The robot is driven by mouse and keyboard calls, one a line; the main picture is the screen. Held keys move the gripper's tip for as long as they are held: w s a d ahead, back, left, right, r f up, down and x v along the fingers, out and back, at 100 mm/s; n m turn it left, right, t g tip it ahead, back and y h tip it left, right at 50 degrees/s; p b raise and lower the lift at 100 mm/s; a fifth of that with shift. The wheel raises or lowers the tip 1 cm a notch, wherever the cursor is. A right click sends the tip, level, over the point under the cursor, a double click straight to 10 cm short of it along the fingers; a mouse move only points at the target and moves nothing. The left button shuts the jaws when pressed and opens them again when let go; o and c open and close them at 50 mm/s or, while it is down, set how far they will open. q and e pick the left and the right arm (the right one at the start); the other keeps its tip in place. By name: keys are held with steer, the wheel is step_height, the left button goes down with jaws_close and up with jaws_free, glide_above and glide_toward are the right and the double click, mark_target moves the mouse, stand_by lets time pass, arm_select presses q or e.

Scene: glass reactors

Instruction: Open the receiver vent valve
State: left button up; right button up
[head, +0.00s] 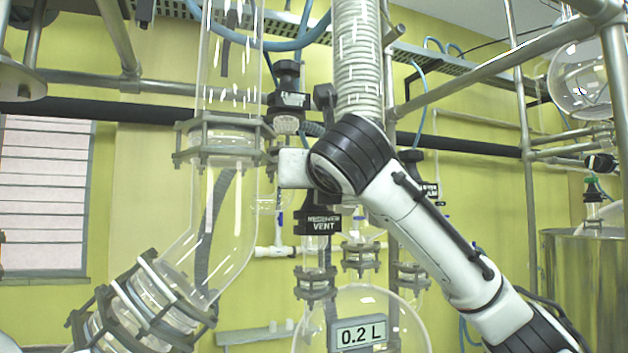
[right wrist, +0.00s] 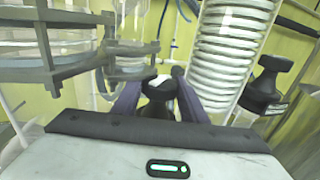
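The receiver vent valve has a black block labelled "RECEIVER VENT" (head: 318,222) above the round glass receiver in the head view. Its upper part is hidden behind my right wrist. In the right wrist view, a black valve knob (right wrist: 158,104) stands between the two dark purple fingers of my right gripper (right wrist: 157,98). The fingers lie close on both sides of the knob; I cannot tell whether they touch it. In the head view my right arm reaches in from the lower right, and the fingers are hidden. My left gripper is not in view.
A round glass vessel (head: 362,318) labelled "0.2 L" stands below the valve. A ribbed white hose (head: 357,60) runs up just behind my wrist. A wide glass column (head: 228,190) is close on the left. Another black valve (right wrist: 264,86) stands to the right in the wrist view.

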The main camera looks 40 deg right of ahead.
steer(key=c, duration=0.4)
steer(key=shift+o, duration=0.2)
steer(key=shift+s+d+n+t+y, duration=0.15)
steer(key=shift+n+t+y, duration=0.45)
steer(key=shift+y, duration=0.4)
steer(key=n+y, duration=0.2)
steer(key=y, duration=0.1)
steer(key=n+y, duration=0.2)
steer(key=y, duration=0.2)
steer(key=shift+n+t, duration=0.4)
steer(key=shift+n+g+y, duration=0.3)
steer(key=shift+n+y, duration=0.9)
steer(key=shift+y, duration=0.7)
steer(key=o, duration=0.9)
steer(key=shift+c, duration=0.2)
steer(key=shift+a, duration=0.2)
